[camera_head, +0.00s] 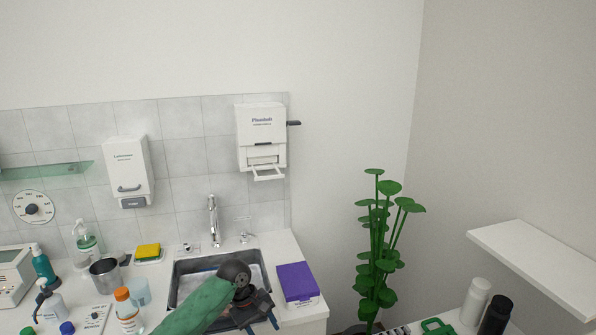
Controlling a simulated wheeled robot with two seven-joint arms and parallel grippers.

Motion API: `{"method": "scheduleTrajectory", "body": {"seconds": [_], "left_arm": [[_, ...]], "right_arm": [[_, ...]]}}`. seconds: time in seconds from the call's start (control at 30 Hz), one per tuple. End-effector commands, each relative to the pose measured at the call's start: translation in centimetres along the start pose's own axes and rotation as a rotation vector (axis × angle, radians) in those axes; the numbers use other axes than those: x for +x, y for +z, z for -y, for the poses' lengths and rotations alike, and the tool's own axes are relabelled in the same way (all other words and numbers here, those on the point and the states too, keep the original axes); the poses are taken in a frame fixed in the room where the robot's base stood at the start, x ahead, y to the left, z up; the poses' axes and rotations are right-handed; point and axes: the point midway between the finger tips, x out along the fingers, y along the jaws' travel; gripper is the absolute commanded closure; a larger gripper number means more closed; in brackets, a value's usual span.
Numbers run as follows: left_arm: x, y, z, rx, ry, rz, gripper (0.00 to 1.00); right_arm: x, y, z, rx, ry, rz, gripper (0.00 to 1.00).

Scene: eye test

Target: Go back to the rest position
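My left arm, in a green covering, comes in from the bottom left of the head view and reaches over the sink (176,283). Its dark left gripper (261,325) is above the front right part of the sink and counter edge. Its two fingertips look spread apart, with nothing clearly seen between them. The fingers point down toward the bottom of the picture. My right gripper is not in view.
A purple-topped box (297,281) stands close to the right of my gripper. A faucet (213,222) rises behind the sink. An orange-capped bottle (127,312) and a metal cup (105,276) stand left. A plant (377,255) and a wall shelf (535,262) are at right.

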Motion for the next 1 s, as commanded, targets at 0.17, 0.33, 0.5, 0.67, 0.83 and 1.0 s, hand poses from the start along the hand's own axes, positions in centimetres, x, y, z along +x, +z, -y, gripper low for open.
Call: {"method": "scheduleTrajectory", "body": {"seconds": [0.17, 0.33, 0.5, 0.67, 0.83, 1.0], "left_arm": [[3.6, 3.5, 1.8, 0.136, 0.036, -0.026, 0.51], [6.0, 6.4, 3.8, 0.253, 0.067, -0.068, 0.51], [7.8, 9.0, 6.1, 0.357, 0.086, -0.119, 0.51], [9.0, 11.4, 8.7, 0.441, 0.093, -0.174, 0.51], [9.7, 13.6, 11.9, 0.518, 0.082, -0.238, 0.51], [9.8, 15.8, 15.5, 0.585, 0.049, -0.301, 0.51]], "right_arm": [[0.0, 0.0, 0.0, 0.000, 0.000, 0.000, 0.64], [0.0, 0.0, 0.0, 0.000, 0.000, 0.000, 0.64], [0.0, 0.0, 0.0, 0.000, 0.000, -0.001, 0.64], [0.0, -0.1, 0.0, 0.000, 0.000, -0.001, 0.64], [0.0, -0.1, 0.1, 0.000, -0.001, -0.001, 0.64], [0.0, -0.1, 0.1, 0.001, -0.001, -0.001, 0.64]]}}
